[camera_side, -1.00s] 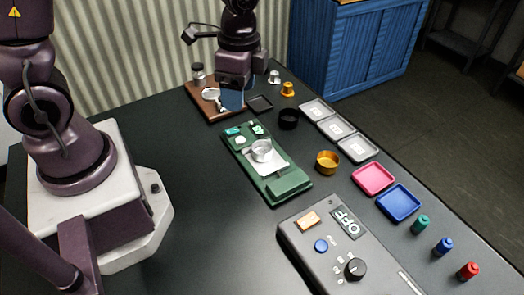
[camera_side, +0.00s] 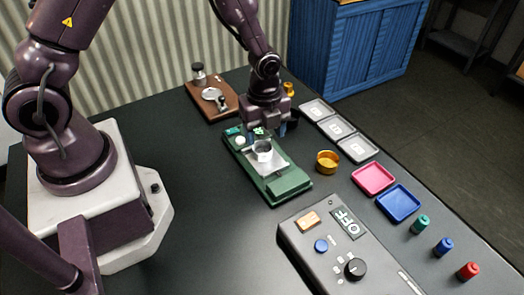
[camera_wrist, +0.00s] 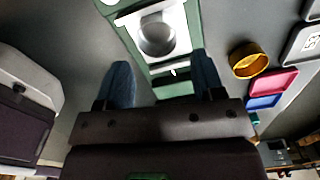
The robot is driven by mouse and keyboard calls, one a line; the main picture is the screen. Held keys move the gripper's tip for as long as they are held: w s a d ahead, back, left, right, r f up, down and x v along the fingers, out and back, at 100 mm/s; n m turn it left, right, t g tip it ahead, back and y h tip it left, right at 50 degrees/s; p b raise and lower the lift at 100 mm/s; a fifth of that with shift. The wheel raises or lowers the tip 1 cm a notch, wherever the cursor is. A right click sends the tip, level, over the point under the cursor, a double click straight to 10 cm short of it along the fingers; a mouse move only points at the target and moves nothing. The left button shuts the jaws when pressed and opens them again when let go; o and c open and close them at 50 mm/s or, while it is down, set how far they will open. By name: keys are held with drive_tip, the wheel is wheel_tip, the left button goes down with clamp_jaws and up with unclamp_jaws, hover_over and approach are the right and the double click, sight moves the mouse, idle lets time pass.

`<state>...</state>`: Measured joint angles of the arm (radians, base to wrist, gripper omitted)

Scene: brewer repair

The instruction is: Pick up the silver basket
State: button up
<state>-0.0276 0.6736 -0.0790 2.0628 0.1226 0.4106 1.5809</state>
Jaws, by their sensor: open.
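The silver basket (camera_side: 262,150) sits on the pale plate of the green brewer base (camera_side: 290,184) in the middle of the table. In the wrist view the basket (camera_wrist: 156,36) shows as a round metal bowl at the top, beyond my fingertips. My gripper (camera_side: 268,130) is above the far end of the green base, just behind the basket, with its fingers pointing down. In the wrist view my gripper (camera_wrist: 162,78) has its two blue fingers wide apart, with nothing between them. The basket and the fingers appear apart.
A gold basket (camera_side: 327,161) stands to the right of the green base. Grey trays (camera_side: 336,130), a pink tray (camera_side: 373,178) and a blue tray (camera_side: 398,203) line the right side. A control box (camera_side: 345,250) is in front. A brown board (camera_side: 211,100) lies behind.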

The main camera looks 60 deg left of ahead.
sight(262, 147)
drive_tip(key=f, duration=0.5)
drive_tip(key=shift+s+a+f, duration=0.15)
drive_tip(key=shift+a+f, duration=0.05)
drive_tip(key=shift+f, duration=0.1)
drive_tip(key=shift+c, duration=0.2)
drive_tip(key=c, duration=0.7)
drive_tip(key=shift+r, duration=0.1)
